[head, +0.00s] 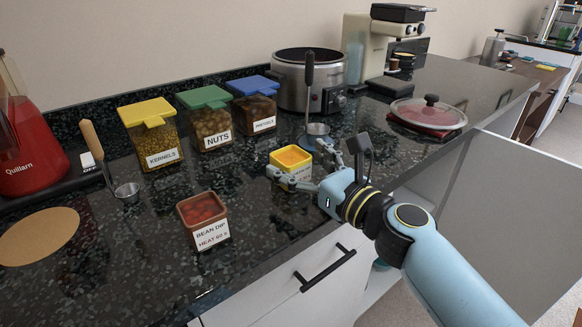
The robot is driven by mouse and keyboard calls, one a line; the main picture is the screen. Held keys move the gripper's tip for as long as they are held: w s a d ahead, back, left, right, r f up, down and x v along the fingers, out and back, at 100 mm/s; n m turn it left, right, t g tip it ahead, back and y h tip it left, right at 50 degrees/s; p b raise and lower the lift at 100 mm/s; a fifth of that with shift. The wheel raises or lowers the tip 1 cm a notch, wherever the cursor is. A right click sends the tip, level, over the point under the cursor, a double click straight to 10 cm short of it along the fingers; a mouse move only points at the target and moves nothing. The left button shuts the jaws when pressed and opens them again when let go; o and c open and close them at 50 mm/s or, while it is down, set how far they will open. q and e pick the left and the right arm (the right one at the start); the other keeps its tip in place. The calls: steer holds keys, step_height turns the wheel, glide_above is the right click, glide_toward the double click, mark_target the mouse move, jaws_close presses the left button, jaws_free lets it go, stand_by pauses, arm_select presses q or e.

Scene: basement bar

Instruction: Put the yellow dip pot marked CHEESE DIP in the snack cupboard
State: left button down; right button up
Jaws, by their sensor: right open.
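The yellow dip pot (291,158) stands upright on the dark speckled counter, in the middle of the head view. Its front label is mostly hidden behind my gripper, so I cannot read it. My right gripper (297,164) is open at the pot, with one finger in front of it and the other at its right side. I cannot tell whether the fingers touch it. A white cupboard door (515,195) stands open at the right, below the counter. The cupboard's inside is mostly hidden by my arm and the counter. My left gripper is not in view.
A red BEAN DIP pot (201,208) stands front left of the yellow pot. A ladle (310,85) stands close behind. Lidded jars of kernels (150,140), nuts (209,125) and pretzels (256,110) line the back. A glass lid (428,113) lies right. A drawer handle (326,268) juts below.

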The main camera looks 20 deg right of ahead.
mark_target(291, 155)
steer(key=x, duration=0.3)
steer(key=shift+w+f, duration=0.15)
steer(key=shift+w, duration=0.05)
steer(key=shift+s, duration=0.1)
steer(key=c, duration=1.4)
steer(key=shift+c, duration=0.6)
